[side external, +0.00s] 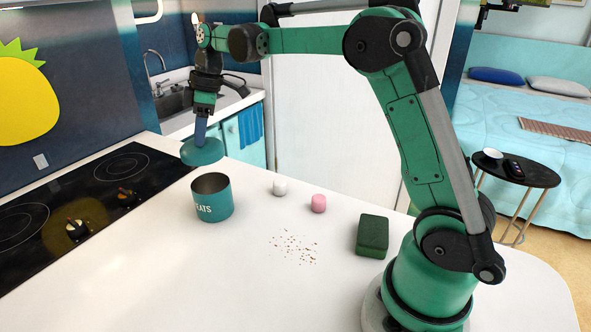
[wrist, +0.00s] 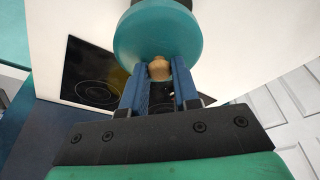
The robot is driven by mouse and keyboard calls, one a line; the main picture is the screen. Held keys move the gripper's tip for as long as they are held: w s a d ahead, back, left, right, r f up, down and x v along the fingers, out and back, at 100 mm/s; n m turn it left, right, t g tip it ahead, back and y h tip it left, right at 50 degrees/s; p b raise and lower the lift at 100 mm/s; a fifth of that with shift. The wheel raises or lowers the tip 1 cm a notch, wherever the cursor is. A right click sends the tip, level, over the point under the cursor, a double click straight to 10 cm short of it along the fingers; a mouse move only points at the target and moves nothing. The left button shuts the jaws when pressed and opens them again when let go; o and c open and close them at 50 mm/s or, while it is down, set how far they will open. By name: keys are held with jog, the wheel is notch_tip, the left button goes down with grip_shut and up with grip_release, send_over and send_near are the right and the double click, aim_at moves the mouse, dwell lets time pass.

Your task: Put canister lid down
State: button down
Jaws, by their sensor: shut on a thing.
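The canister lid (side external: 202,153) is a teal disc held in the air above the counter, up and slightly left of the canister. My gripper (side external: 201,137) points down and is shut on the lid's knob. In the wrist view, the lid (wrist: 158,42) fills the top middle, and its wooden knob (wrist: 159,70) sits between the blue fingers of my gripper (wrist: 160,78). The teal canister (side external: 212,200) stands upright and open on the counter, with white letters ending in "EATS" on its side. In the wrist view the canister is mostly hidden behind the lid.
A black cooktop (side external: 80,205) with knobs lies left of the canister. A white marshmallow-like piece (side external: 280,187), a pink one (side external: 318,203), scattered crumbs (side external: 293,249) and a dark green sponge-like block (side external: 372,236) are on the white counter (side external: 200,285). The front counter is clear.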

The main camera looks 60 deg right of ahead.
aim_at(231, 178)
jog(key=w+d+f+m+t+h, duration=0.1)
jog(key=w+d+f+m, duration=0.15)
jog(key=d, duration=0.25)
jog(key=w+d+f+m+h, duration=0.1)
jog(key=w+d+f+m, duration=0.1)
jog(key=d+f+m, duration=0.25)
jog(key=f, duration=0.2)
jog(key=d+f, duration=0.1)
jog(key=f, duration=0.5)
jog(key=shift+w+d, duration=0.1)
jog(key=shift+d, duration=0.1)
jog(key=shift+f, duration=0.1)
jog(key=c, duration=0.7)
grip_release()
jog(key=shift+o, duration=0.2)
